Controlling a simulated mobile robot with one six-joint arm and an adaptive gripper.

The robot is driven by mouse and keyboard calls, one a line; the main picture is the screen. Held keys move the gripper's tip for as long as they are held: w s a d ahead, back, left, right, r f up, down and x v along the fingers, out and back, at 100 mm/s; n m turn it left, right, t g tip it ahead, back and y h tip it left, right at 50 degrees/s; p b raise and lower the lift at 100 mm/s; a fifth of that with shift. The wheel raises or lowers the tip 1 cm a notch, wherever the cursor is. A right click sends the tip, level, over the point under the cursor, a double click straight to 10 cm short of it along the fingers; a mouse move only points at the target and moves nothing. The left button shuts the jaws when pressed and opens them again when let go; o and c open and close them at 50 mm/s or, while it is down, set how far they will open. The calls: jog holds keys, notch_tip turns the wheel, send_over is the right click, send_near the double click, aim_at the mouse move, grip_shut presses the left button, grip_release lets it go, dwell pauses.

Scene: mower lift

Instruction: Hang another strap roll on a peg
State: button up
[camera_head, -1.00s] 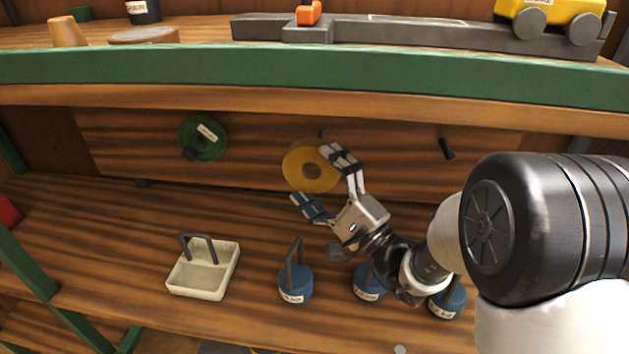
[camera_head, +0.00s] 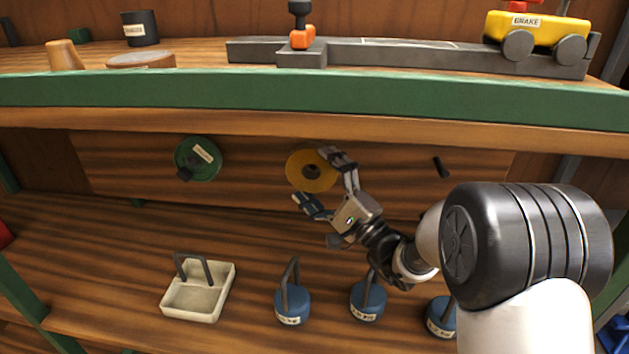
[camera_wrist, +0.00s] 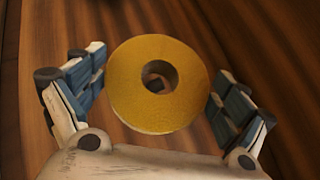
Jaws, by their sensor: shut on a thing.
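My gripper (camera_head: 322,180) is shut on the yellow strap roll (camera_head: 300,172), with one finger at its upper right and one at its lower left. In the wrist view the roll (camera_wrist: 122,100) sits between both fingers, its flat face and hole towards the camera. A small dark shape shows inside the hole; I cannot tell if the roll is around a peg. A green strap roll (camera_head: 204,151) hangs on the back board at the left, with a peg end at its lower left. A bare dark peg (camera_head: 441,166) sticks out at the right.
On the lower shelf stand a pale handled tray (camera_head: 226,292) and several blue handled weights, one at the middle left (camera_head: 292,311). Above, a green shelf edge (camera_head: 300,93) runs across. The upper shelf holds a yellow wheeled model (camera_head: 550,32) and a grey rail (camera_head: 420,58).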

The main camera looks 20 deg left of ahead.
aim_at(318, 172)
jog(key=shift+w+a, duration=0.15)
jog(key=shift+w, duration=0.6)
jog(key=shift+w+a, duration=0.15)
jog(key=shift+w, duration=0.55)
jog(key=shift+w+a+f, duration=0.1)
jog(key=shift+w+f, duration=0.3)
jog(key=shift+f, duration=0.15)
jog(key=o, duration=1)
jog(key=shift+f, duration=0.15)
jog(key=s+d+f, duration=0.4)
jog(key=s+d, duration=0.7)
jog(key=shift+s+d, duration=0.25)
jog(key=shift+d, duration=0.15)
